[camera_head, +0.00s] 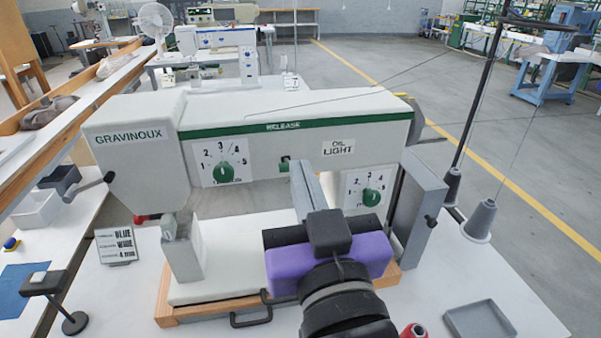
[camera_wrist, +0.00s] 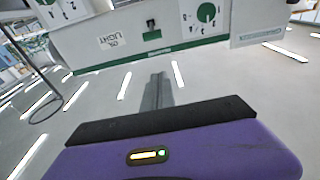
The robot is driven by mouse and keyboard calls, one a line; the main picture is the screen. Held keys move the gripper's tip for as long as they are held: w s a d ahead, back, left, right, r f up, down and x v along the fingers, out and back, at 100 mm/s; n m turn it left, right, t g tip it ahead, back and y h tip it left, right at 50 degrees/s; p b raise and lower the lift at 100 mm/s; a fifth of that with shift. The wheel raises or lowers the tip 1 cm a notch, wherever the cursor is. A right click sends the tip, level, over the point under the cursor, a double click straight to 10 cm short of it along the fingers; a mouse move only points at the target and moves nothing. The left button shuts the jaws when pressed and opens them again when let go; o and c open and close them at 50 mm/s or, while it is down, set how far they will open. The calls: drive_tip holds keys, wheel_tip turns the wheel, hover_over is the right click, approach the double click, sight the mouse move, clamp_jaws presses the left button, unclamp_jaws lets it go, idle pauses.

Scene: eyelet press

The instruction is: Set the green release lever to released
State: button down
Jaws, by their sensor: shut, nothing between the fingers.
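The press (camera_head: 255,112) is a pale grey machine with a green RELEASE strip (camera_head: 283,127). Below that strip is the small green release lever (camera_head: 284,167) in a dark slot. In the wrist view, upside down, the lever (camera_wrist: 152,24) shows as a small dark and green patch on the press face. My gripper (camera_head: 298,166) is shut and empty, its grey fingers pointing at the press face. The fingertips overlap the right side of the lever in the head view. In the wrist view the gripper (camera_wrist: 158,78) stands apart from the lever in the picture. I cannot tell whether they touch.
Green dials (camera_head: 222,172) and (camera_head: 373,197) flank the lever. An OIL LIGHT label (camera_head: 338,147) sits to its right. A grey upright plate (camera_head: 420,212) and thread cones (camera_head: 480,220) stand at the right. A crank handle (camera_head: 90,187) sticks out at the left.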

sight(288, 163)
drive_tip(key=w+a+f+p, duration=0.2)
drive_tip(key=w, duration=0.5)
drive_tip(key=shift+w+f, duration=0.2)
drive_tip(key=shift+f, duration=0.15)
drive_tip(key=shift+f+b, duration=0.1)
drive_tip(key=shift+b, duration=0.25)
drive_tip(key=shift+s+f+t+b, duration=0.1)
drive_tip(key=shift+t+b, duration=0.2)
drive_tip(key=shift+b, duration=0.4)
